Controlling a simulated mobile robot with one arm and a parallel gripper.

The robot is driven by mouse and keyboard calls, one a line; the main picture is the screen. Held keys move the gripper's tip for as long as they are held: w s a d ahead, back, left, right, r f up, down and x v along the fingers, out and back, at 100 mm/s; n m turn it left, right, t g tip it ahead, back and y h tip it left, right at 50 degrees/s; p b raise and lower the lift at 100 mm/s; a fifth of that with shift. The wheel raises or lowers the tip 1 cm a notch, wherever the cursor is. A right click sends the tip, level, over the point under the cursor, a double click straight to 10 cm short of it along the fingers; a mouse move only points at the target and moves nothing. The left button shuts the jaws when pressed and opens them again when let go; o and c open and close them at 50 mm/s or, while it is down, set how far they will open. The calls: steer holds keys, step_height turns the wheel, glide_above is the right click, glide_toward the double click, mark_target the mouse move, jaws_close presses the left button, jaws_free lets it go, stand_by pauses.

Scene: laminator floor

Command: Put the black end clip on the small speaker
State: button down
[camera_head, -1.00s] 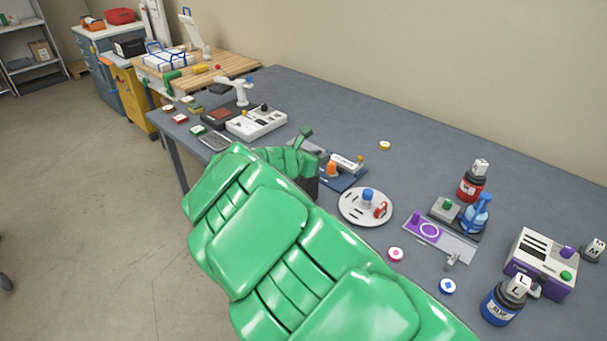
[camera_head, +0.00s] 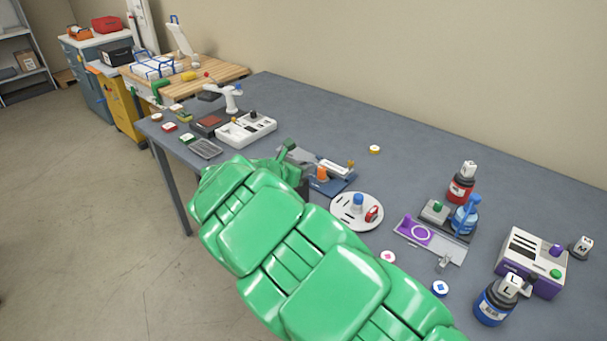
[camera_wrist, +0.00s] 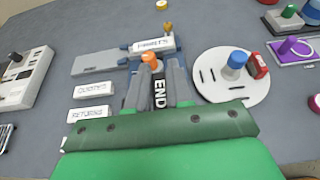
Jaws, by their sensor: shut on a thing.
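The black end clip (camera_wrist: 161,96), with END in white letters, stands between the two grey fingers of my gripper (camera_wrist: 158,80) in the wrist view. My gripper is shut on it, just in front of a blue stand (camera_wrist: 130,68) with an orange knob (camera_wrist: 150,59) and a white block labelled MARKETS (camera_wrist: 154,44). The blue stand also shows in the head view (camera_head: 338,184). I cannot tell whether the clip touches the stand. My green arm hides most of the gripper and the clip in the head view. I cannot tell which thing is the small speaker.
White blocks labelled QUOTES (camera_wrist: 93,88) and RETURNS (camera_wrist: 90,114) lie left of the gripper. A round white plate (camera_wrist: 230,75) with blue and red parts is close on the right. A white device (camera_head: 246,129) stands farther left. Bare table lies behind the stand.

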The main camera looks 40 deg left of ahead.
steer(key=shift+f, duration=1.05)
steer(key=shift+f, duration=0.1)
steer(key=c, duration=1)
jaws_free()
steer(key=v, duration=1.2)
